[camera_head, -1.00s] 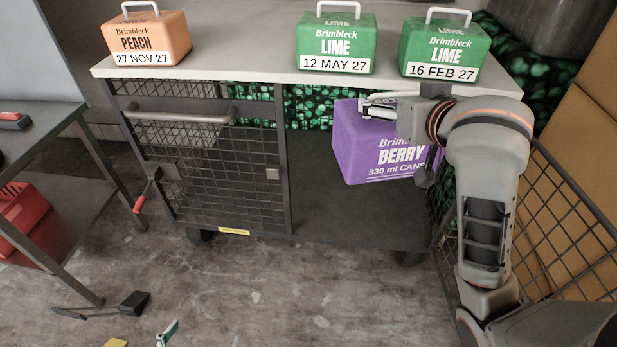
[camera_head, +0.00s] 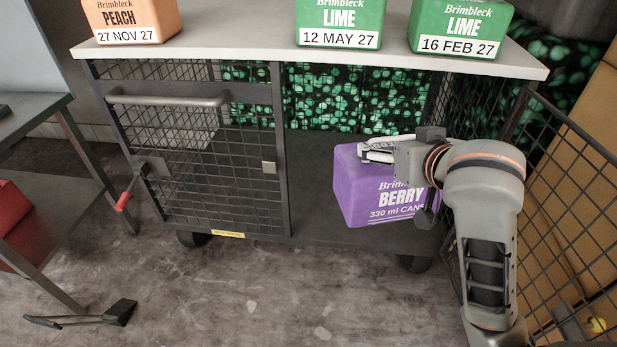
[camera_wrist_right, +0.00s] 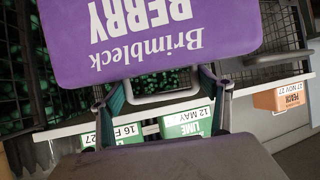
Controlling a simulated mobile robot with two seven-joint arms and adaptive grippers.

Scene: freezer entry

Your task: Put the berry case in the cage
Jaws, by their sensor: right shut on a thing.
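The purple berry case (camera_head: 355,195) is at the open right half of the cage (camera_head: 285,160), in front of or partly within the opening; I cannot tell how deep it is. My right gripper (camera_head: 378,152) is shut on the case at its top, where the handle is. In the right wrist view the case (camera_wrist_right: 150,45) fills the upper middle, with its handle between the fingers (camera_wrist_right: 165,95). The cage's left door is shut, with a horizontal bar and a red-tipped latch. My left gripper is not in view.
A peach case (camera_head: 130,20) and two lime cases (camera_head: 340,22) (camera_head: 460,28) stand on the white top (camera_head: 240,38). An open mesh panel (camera_head: 570,200) is at the right, beside my arm. A grey table (camera_head: 50,115) stands left. A dark tool (camera_head: 95,315) lies on the floor.

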